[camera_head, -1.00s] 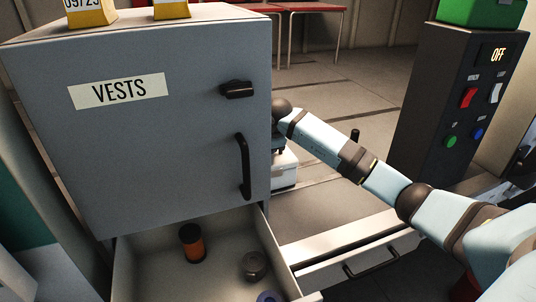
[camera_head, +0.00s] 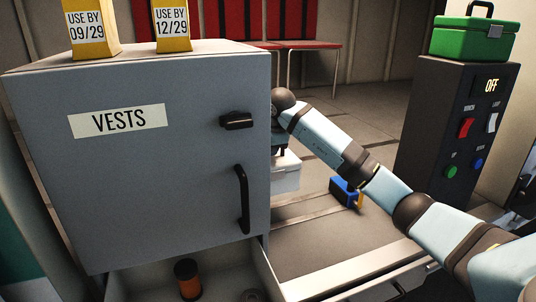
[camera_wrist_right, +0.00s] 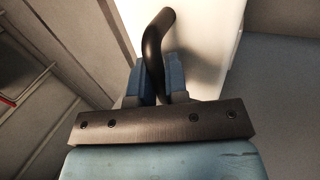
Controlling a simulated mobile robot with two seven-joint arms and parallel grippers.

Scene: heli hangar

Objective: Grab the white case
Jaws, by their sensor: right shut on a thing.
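The white case (camera_head: 286,173) is partly hidden behind the grey vests locker in the head view. In the right wrist view its white side (camera_wrist_right: 215,40) fills the upper middle. My right gripper (camera_wrist_right: 160,85) has its blue fingers shut on the case's black curved handle (camera_wrist_right: 153,45). In the head view the right arm reaches in from the right, and the locker and arm hide most of that gripper. My left gripper is not in view.
The grey locker (camera_head: 170,190) stands at left, with an open drawer (camera_head: 130,288) below holding an orange-black cylinder (camera_head: 188,280). A blue box (camera_head: 345,192) lies behind my right arm. A dark control panel (camera_head: 455,130) with a green case (camera_head: 473,38) on top stands at right.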

